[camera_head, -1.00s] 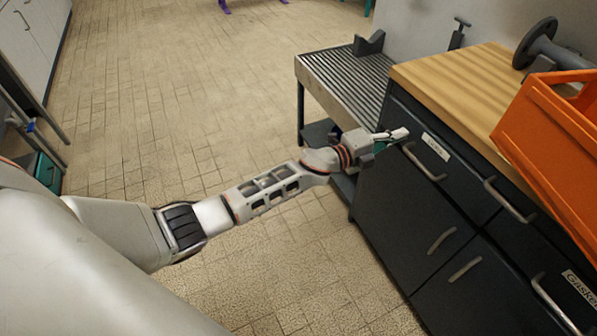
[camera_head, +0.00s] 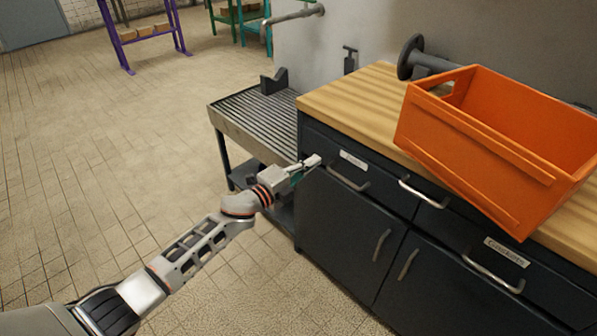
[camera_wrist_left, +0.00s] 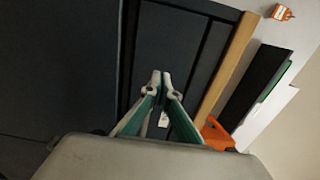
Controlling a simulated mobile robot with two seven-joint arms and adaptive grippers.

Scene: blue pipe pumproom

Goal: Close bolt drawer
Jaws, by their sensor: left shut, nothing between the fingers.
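The dark cabinet has a row of drawers under its wooden top. The leftmost drawer (camera_head: 335,158) has a white label, too small to read, and a bar handle (camera_head: 348,181). I cannot tell which drawer is the bolt drawer. The leftmost front looks about flush, but a small gap is hard to judge. My left gripper (camera_head: 313,161) is shut and empty, close to that drawer's upper left corner; contact is unclear. In the left wrist view, its fingertips (camera_wrist_left: 161,76) meet in front of the dark fronts. My right gripper is not in view.
An orange crate (camera_head: 480,145) sits tilted on the wooden top (camera_head: 345,95), overhanging the right-hand drawers. A ribbed metal table (camera_head: 250,115) stands left of the cabinet. Cupboard doors (camera_head: 345,235) are below the drawers. The floor (camera_head: 100,150) at left is clear.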

